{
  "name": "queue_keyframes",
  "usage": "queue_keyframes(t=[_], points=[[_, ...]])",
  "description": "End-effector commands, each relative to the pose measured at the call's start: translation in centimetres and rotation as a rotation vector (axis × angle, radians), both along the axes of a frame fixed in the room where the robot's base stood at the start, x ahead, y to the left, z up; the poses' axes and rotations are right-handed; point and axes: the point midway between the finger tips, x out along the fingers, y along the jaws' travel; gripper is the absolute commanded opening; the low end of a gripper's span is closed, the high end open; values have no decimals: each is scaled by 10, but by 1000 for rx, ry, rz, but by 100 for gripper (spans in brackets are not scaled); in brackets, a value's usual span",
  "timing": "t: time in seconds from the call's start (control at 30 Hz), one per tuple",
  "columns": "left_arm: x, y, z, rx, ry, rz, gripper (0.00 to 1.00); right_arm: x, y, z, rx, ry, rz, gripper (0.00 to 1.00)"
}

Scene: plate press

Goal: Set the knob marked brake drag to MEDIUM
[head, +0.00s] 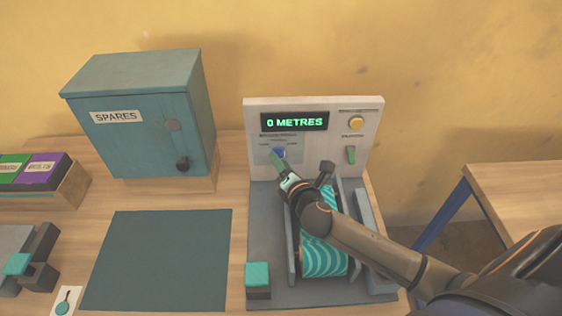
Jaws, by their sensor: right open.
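The grey-white control panel (335,148) stands upright at the back of the machine. A small blue knob (279,151) sits on its left side, under the display. The print around the knob is too small to read, and its pointer setting cannot be made out. My right gripper (280,160) reaches in from the right with its tips at the knob and covers part of it. Its jaws are open; whether they touch the knob is unclear. My left gripper is not in view.
The display (295,121) reads 0 METRES. A teal striped roll (323,258) lies under my right arm. A SPARES cabinet (145,125) stands left; the dark mat (158,260) is clear.

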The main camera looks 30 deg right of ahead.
Motion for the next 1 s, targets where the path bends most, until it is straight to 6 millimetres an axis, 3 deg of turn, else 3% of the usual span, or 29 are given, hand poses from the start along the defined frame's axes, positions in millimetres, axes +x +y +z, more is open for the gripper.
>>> queue_keyframes(t=[0.33,0.73,1.0], points=[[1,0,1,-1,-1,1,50,3,0,-1,1,0,1,45],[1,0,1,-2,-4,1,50,3,0,-1,0,0,0,0],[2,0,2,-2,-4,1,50,3,0,-1,0,0,0,0]])
